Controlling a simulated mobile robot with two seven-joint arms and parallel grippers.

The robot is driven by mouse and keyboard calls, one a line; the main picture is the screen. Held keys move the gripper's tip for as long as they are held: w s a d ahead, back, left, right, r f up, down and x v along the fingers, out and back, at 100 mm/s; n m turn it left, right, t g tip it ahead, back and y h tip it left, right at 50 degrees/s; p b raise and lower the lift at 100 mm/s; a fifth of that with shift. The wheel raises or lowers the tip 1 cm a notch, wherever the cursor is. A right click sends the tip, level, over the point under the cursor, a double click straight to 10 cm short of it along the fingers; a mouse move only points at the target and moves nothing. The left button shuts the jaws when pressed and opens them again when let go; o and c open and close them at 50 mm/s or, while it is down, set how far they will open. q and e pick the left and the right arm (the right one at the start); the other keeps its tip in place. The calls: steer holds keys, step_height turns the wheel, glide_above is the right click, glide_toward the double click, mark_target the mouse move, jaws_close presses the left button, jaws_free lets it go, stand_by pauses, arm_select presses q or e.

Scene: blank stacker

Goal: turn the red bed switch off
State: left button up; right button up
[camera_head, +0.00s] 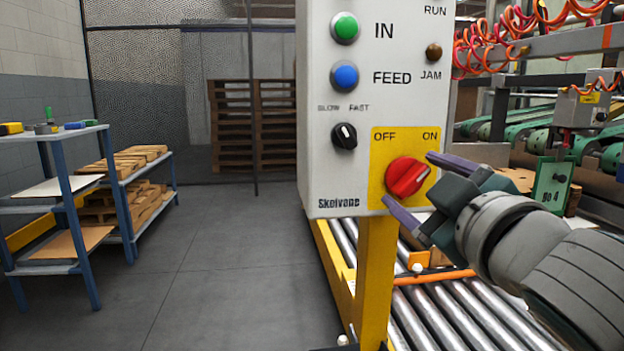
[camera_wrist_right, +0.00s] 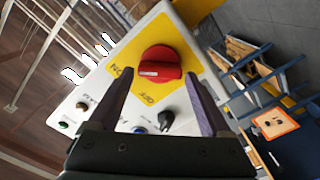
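The red switch (camera_head: 405,179) is a round knob on a yellow plate marked OFF at left and ON at right, low on a pale control box (camera_head: 330,185). Its handle is slanted, with the pale mark towards ON. My right gripper (camera_head: 408,178) is open, its purple fingers reaching from the right to either side of the knob. In the right wrist view the knob (camera_wrist_right: 160,66) lies just ahead of the two spread fingers; contact is not visible. My left gripper is not in view.
The box also bears a green button (camera_head: 345,27), a blue button (camera_head: 344,76) and a black selector (camera_head: 344,136). A yellow post (camera_head: 376,270) and roller conveyor (camera_head: 445,315) stand below. A blue shelf rack (camera_head: 65,180) is at left. The floor between is clear.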

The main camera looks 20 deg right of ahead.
steer(key=c, duration=1)
steer(key=shift+c, duration=0.2)
steer(key=n+p, duration=0.1)
steer(key=n, duration=0.2)
steer(key=shift+p, duration=0.4)
steer(key=n+p, duration=0.1)
steer(key=n, duration=0.3)
steer(key=shift+a+f+n, duration=0.1)
steer(key=shift+n, duration=0.3)
steer(key=n+p, duration=0.2)
steer(key=n, duration=0.4)
steer(key=shift+f, duration=0.15)
steer(key=n, duration=0.3)
steer(key=shift+f+p, duration=0.1)
steer(key=shift+p, duration=0.2)
steer(key=shift+n, duration=0.5)
